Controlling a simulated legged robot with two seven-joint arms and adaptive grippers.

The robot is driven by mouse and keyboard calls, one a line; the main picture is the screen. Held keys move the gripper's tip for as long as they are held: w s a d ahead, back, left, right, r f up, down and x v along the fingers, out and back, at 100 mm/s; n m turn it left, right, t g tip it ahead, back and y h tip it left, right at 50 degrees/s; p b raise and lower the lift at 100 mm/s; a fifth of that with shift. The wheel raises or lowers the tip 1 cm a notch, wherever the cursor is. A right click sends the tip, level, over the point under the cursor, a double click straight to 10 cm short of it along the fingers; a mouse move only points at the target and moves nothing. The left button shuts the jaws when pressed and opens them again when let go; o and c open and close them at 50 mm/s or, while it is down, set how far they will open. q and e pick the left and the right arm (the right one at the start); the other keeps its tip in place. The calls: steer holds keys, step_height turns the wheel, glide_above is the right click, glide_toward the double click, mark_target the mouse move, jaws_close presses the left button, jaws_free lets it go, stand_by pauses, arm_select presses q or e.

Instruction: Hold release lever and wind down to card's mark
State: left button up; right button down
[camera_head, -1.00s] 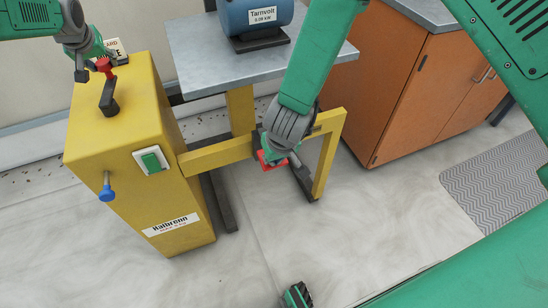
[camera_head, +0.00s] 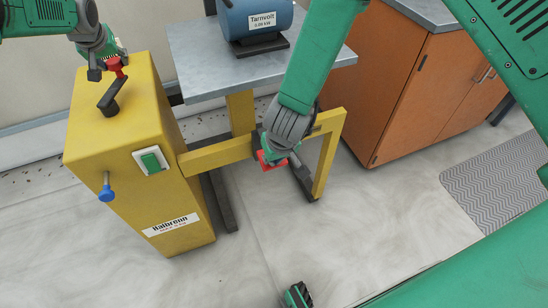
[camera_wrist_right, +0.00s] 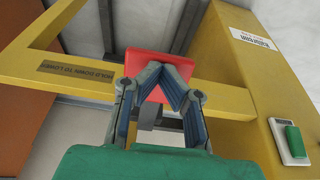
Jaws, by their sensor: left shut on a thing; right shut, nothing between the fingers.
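The crank (camera_head: 108,100) on top of the yellow lift housing (camera_head: 120,135) has a red knob (camera_head: 117,67). My left gripper (camera_head: 108,68) is shut on this knob. The red release lever (camera_head: 270,160) sits on the yellow frame arm and also shows in the right wrist view (camera_wrist_right: 157,65). My right gripper (camera_head: 282,152) is at the lever, its fingertips (camera_wrist_right: 163,72) drawn together against or just over the red plate; contact is hard to judge. The card is hidden behind my left gripper.
The grey lift platform (camera_head: 200,72) carries the blue Tarnvolt motor (camera_head: 256,15). A green switch (camera_head: 151,160) and a blue-tipped pin (camera_head: 106,190) are on the housing front. Orange cabinets (camera_head: 395,90) stand right of the platform. The front floor is mostly clear.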

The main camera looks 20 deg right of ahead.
arm_select(q)
steer(key=shift+d, duration=0.25)
steer(key=shift+s+d, duration=0.55)
steer(key=shift+d, duration=0.15)
steer(key=shift+s+d, duration=0.65)
steer(key=shift+s, duration=0.1)
steer(key=shift+s+d, duration=0.3)
steer(key=shift+s, duration=0.05)
arm_select(e)
steer(key=shift+f, duration=0.1)
arm_select(q)
steer(key=shift+s+d, duration=0.25)
steer(key=shift+s, duration=0.25)
